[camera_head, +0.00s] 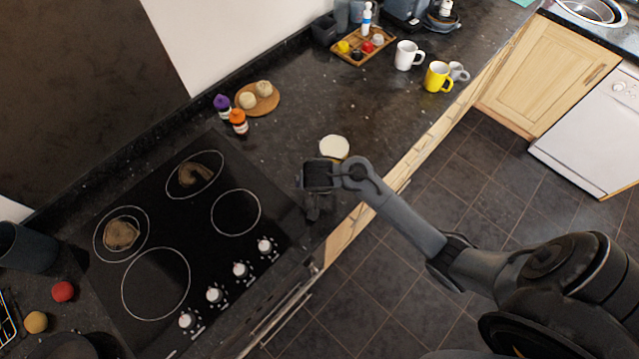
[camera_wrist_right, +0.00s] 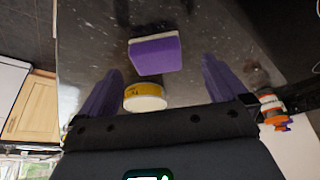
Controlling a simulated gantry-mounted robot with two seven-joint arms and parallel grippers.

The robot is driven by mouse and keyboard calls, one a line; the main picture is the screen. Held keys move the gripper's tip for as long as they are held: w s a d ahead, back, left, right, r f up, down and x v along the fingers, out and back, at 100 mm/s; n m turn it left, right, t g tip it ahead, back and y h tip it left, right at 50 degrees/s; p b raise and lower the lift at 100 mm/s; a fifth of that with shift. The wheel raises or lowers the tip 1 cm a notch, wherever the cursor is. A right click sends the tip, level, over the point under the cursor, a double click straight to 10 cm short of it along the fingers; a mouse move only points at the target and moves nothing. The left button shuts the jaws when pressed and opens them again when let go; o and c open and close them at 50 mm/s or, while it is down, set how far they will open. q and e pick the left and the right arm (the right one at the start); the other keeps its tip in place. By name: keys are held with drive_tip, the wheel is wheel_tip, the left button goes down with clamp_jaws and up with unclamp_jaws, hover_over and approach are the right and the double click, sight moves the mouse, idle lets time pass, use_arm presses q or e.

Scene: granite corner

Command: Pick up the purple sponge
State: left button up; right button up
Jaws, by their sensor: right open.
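The purple sponge (camera_wrist_right: 155,54) lies on the dark granite counter in the right wrist view, a block with a paler layer along its far edge. In the head view I cannot make it out; my right gripper and wrist seem to cover it. My right gripper (camera_wrist_right: 162,65) is open, its two fingers apart to the left and right of the sponge in the wrist view, with nothing held. In the head view the right gripper (camera_head: 317,204) hangs over the counter by the hob's right corner. My left gripper is not in view.
A yellow tin with a white lid (camera_head: 334,147) stands near the right gripper, also in the wrist view (camera_wrist_right: 145,97). The black hob (camera_head: 190,245) with knobs lies left. Spice bottles (camera_head: 238,121), a wooden board (camera_head: 270,103) and mugs (camera_head: 437,77) stand farther back.

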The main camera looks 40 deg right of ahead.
drive_tip(key=shift+d+x, duration=0.15)
drive_tip(key=shift+x, duration=0.9)
drive_tip(key=shift+d+x, duration=0.1)
drive_tip(key=shift+x, duration=0.9)
drive_tip(key=shift+s, duration=0.1)
drive_tip(key=c, duration=1.1)
drive_tip(key=shift+c, duration=0.4)
drive_tip(key=shift+c, duration=0.6)
drive_tip(key=shift+r, duration=0.75)
wheel_tip(320, 180, up, 3)
drive_tip(key=shift+a+f, duration=0.1)
drive_tip(key=shift+f, duration=0.05)
drive_tip(key=s+d+r+p, duration=0.1)
drive_tip(key=s+d+r, duration=0.4)
drive_tip(key=s, duration=0.5)
drive_tip(key=shift+s+d+r, duration=0.2)
drive_tip(key=shift+s+r, duration=0.05)
drive_tip(key=shift+r, duration=0.7)
